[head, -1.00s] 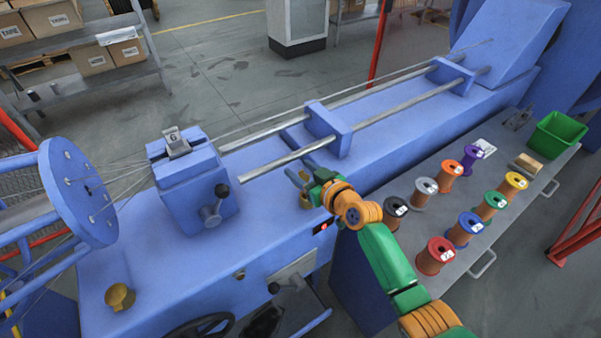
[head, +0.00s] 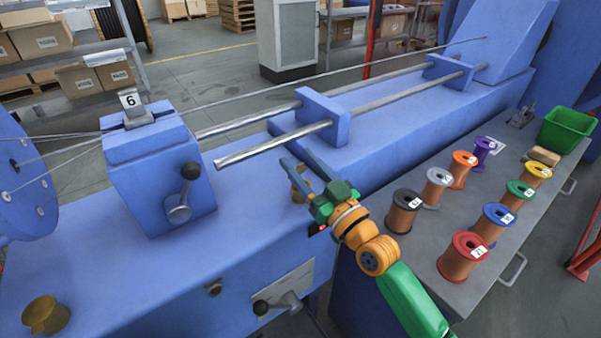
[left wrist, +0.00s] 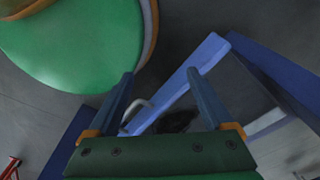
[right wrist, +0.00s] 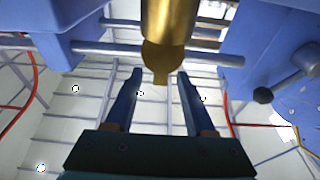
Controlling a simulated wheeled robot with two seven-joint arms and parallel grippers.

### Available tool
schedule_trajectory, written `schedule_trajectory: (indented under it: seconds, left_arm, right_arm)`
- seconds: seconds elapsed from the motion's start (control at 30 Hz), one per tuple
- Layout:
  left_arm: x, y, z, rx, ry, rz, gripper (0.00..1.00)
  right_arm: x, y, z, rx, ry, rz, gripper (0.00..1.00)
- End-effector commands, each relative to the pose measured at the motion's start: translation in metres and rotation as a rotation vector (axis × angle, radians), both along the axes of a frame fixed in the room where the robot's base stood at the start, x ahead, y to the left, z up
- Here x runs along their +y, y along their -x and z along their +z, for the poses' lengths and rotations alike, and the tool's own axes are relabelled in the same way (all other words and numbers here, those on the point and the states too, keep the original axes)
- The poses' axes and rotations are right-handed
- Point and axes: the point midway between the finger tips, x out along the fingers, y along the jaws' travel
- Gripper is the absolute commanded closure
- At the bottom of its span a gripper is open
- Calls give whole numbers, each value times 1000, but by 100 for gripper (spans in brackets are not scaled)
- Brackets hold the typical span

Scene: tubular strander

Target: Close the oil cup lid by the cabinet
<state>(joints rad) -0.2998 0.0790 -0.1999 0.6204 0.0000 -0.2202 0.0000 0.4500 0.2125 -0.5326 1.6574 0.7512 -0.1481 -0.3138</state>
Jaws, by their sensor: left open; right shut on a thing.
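A brass oil cup (head: 299,188) stands on the blue machine bed beside the cabinet (head: 420,255), partly hidden by my right gripper (head: 302,168). In the right wrist view the brass cup (right wrist: 170,22) comes down from the top edge, with a rounded darker brass piece, seemingly its lid (right wrist: 160,62), between the fingertips. My right gripper is shut on this brass piece; the exact contact is not clear. My left gripper (left wrist: 163,72) is open and empty in the left wrist view, and is out of the head view.
Several wire spools, one of them red (head: 463,257), stand on the cabinet top with a green bin (head: 567,131). Steel rods (head: 270,145) and a blue block with a lever (head: 160,175) flank the right gripper. Another brass cup (head: 46,315) sits at lower left.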

Motion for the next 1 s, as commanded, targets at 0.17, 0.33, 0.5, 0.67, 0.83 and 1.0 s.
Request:
schedule_trajectory:
  seconds: [0.17,0.33,0.5,0.67,0.83,1.0]
  left_arm:
    - [0,0,-3,0,0,0,15]
    - [0,0,-2,0,0,0,15]
    - [0,0,-2,1,-1,0,15]
    - [1,0,-2,1,-1,-1,15]
    - [1,0,-2,1,-1,-1,15]
    - [1,0,-2,1,-1,-1,15]
  right_arm:
    - [0,0,-1,-5,-4,0,100]
    - [0,0,-1,-5,-4,0,100]
    - [0,0,-1,-5,-4,0,24]
    - [0,0,0,-5,-4,0,15]
    - [-1,1,-1,-5,-4,0,15]
    - [-18,24,-9,-4,-2,-1,15]
